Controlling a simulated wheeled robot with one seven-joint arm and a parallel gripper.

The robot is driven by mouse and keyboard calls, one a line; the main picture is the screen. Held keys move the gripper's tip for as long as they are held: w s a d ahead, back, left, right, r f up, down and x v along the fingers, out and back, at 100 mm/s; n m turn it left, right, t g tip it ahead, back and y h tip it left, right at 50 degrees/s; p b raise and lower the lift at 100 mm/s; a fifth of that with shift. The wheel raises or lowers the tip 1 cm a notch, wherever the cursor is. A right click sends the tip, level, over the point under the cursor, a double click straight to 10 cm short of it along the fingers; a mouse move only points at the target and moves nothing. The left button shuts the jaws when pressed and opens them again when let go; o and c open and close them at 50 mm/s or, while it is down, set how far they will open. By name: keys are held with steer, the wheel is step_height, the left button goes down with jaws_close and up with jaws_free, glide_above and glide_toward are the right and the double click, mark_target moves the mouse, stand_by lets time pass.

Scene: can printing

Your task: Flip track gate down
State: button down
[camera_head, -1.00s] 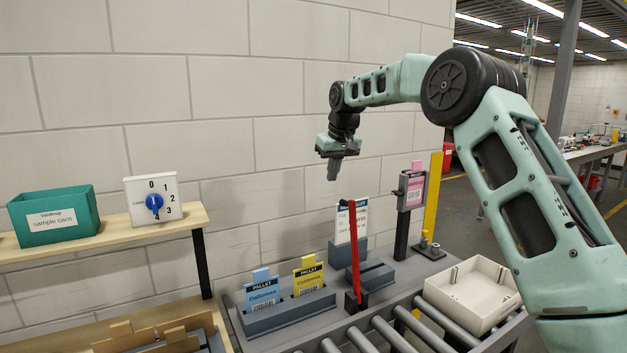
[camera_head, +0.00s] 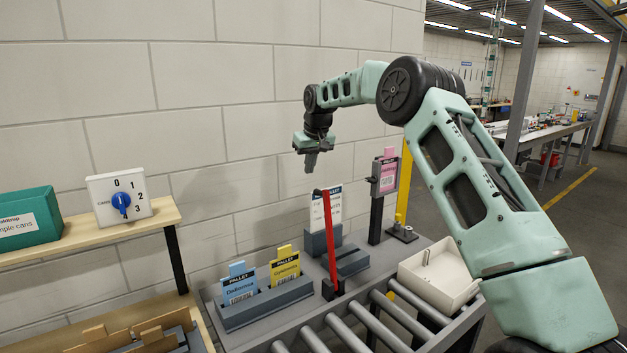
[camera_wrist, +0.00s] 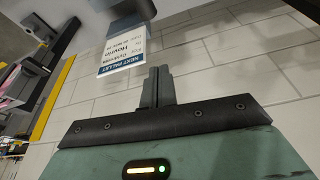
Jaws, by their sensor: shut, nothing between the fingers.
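The track gate looks to be the red bar (camera_head: 329,240), which stands nearly upright from a dark bracket (camera_head: 332,288) at the back edge of the roller track (camera_head: 352,321). My gripper (camera_head: 312,168) hangs above and slightly left of the bar's top, apart from it as far as I can tell, with its fingers pointing down. In the wrist view its fingers (camera_wrist: 157,86) are pressed together and hold nothing. The red bar does not show in the wrist view.
A white "next pallet" card (camera_head: 326,207) stands behind the bar. Blue (camera_head: 238,284) and yellow (camera_head: 285,266) pallet cards sit in a grey holder to the left. A pink card (camera_head: 388,176) on a post and a cream tray (camera_head: 440,275) are to the right.

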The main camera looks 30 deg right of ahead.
steer(key=f+p, duration=0.1)
steer(key=s+f+p, duration=0.1)
steer(key=f, duration=0.1)
steer(key=s+f+p, duration=0.1)
steer(key=shift+s+a+f, duration=0.1)
steer(key=shift+s+f, duration=0.1)
steer(key=shift+f, duration=0.2)
stand_by(0.4)
